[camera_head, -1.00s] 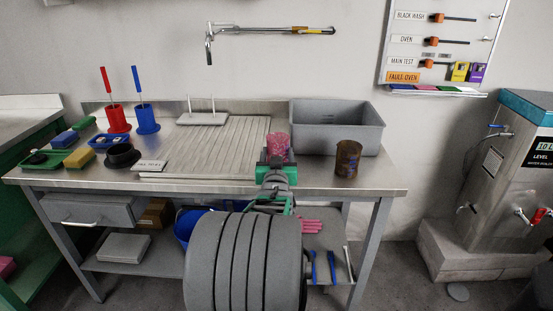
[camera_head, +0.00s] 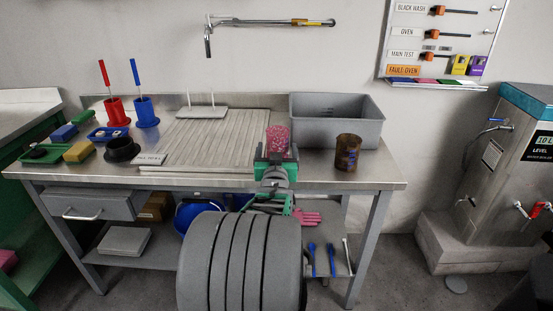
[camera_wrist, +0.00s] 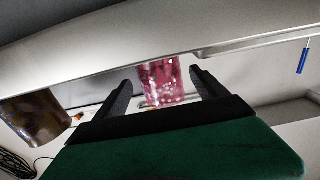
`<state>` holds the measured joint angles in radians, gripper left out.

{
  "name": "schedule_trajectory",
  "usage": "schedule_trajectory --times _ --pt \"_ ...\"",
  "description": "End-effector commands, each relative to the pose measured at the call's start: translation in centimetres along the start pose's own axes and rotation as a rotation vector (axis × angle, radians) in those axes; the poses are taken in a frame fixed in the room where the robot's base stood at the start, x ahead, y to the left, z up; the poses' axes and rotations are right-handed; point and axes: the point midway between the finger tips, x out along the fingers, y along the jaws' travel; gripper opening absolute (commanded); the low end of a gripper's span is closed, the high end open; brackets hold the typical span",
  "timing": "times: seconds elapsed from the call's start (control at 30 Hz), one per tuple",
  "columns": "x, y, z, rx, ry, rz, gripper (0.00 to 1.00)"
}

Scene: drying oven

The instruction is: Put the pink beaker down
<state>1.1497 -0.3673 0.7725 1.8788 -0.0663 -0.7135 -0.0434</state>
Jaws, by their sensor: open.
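The pink speckled beaker (camera_head: 278,139) stands upright on the steel bench, by the right edge of the ridged draining board. My gripper (camera_head: 276,158) is just in front of it, on the near side of the bench. In the wrist view, the beaker (camera_wrist: 160,81) shows between and beyond the two dark fingertips (camera_wrist: 163,86). The fingers are spread, with a gap on each side of the beaker. The beaker's lower part is partly hidden by my gripper in the head view.
A brown mottled beaker (camera_head: 348,152) stands to the right. A grey tub (camera_head: 338,131) is behind. The ridged draining board (camera_head: 215,143) lies left, with a black bowl (camera_head: 121,150) and a red holder (camera_head: 116,113) farther left. Bare bench (camera_head: 378,174) shows at the right front.

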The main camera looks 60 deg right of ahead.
Motion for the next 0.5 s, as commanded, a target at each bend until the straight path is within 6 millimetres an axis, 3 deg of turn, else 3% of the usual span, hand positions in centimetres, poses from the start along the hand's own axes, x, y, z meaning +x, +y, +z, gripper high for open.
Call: schedule_trajectory --times 0.3,0.5 --pt "-8.1 0.1 -0.3 0.000 0.004 0.001 0.82" --pt "-10.2 0.0 0.0 0.001 0.002 0.000 0.82"
